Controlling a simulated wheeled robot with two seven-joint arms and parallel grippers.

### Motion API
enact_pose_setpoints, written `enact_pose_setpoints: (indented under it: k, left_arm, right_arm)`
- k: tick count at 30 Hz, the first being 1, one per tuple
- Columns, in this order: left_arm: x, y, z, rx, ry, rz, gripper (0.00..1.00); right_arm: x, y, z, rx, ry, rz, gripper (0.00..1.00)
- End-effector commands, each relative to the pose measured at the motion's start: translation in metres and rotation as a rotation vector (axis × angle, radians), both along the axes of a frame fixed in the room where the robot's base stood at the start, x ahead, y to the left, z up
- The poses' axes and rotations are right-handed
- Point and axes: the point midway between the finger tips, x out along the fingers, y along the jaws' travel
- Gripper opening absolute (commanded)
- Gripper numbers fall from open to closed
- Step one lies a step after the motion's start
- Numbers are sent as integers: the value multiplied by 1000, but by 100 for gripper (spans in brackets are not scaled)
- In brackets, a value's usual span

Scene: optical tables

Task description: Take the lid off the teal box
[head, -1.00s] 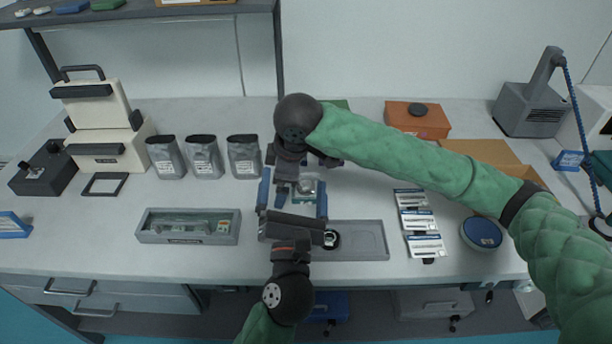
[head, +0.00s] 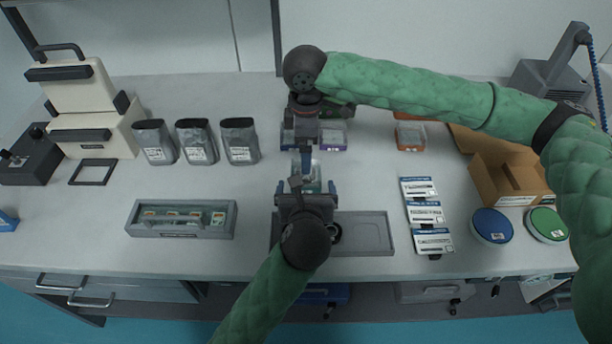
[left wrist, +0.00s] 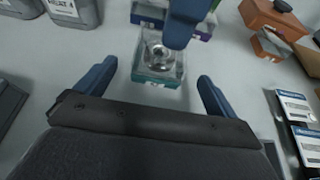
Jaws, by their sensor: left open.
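The teal box (head: 312,172) stands on the table in the middle of the head view, partly hidden by my grippers. In the left wrist view the teal box (left wrist: 155,77) shows clear upper walls and a round silvery piece on top. My left gripper (head: 306,186) is open at its near side; in the left wrist view its two blue fingers (left wrist: 157,70) are spread to either side of the box's near edge, with nothing between them seen gripped. My right gripper (head: 304,172) points down over the box's far side; one blue finger shows, so its opening is unclear.
A grey tray (head: 370,234) lies just in front. Small boxes, one purple (head: 333,138) and one orange (head: 410,137), stand behind. White packets (head: 425,215), round tubs (head: 492,226) and a cardboard box (head: 512,183) are at right. Grey pouches (head: 197,142) and a long case (head: 181,219) are at left.

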Motion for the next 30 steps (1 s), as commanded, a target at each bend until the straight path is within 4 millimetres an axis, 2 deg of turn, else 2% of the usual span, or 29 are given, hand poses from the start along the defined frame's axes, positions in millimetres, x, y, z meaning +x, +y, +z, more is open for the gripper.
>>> enact_pose_setpoints:
  k: [7, 19, 27, 29, 30]
  left_arm:
    - [24, 0, -10, 1, -1, 0, 95]
    - [29, 0, -12, 0, -1, 0, 95]
    - [29, 0, -12, 0, -1, 0, 42]
    - [29, 0, -12, 0, -1, 0, 30]
    - [29, 0, -12, 0, -1, 0, 28]
  right_arm:
    - [0, 0, 0, 0, 0, 0, 95]
    - [0, 0, 0, 0, -1, 0, 95]
    - [0, 0, 0, 0, -1, 0, 95]
    - [0, 0, 0, 0, -1, 0, 95]
    - [0, 0, 0, 0, -1, 0, 95]
